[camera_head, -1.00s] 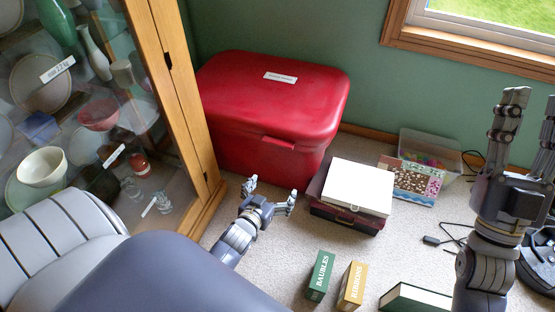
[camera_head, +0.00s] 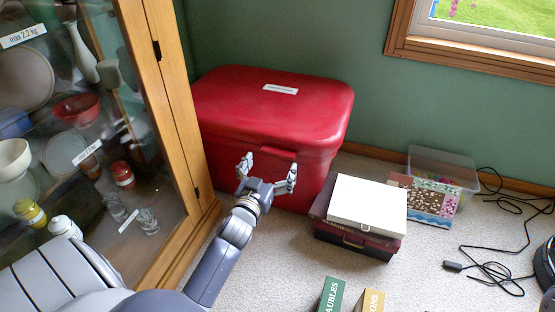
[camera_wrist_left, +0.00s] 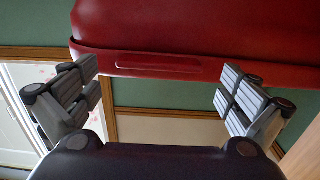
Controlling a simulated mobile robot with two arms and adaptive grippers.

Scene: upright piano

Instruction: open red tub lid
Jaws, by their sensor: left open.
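The red tub (camera_head: 232,150) stands on the carpet against the green wall, with its red lid (camera_head: 250,98) on and closed. A small tab (camera_head: 278,152) sticks out at the lid's front edge. My left gripper (camera_head: 268,172) is open and empty in front of the tub, its fingers spread just below the tab. In the left wrist view the lid's rim and tab (camera_wrist_left: 160,64) lie between and beyond the open fingers of the left gripper (camera_wrist_left: 158,92). Whether any finger touches the tub cannot be told. My right gripper is not in view.
A glass cabinet (camera_head: 170,110) with crockery stands close on the left. A white box (camera_head: 368,202) on a dark case (camera_head: 350,238) sits right of the tub. A clear bin (camera_head: 445,165), cables (camera_head: 495,272) and small boxes (camera_head: 331,294) lie farther right and front.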

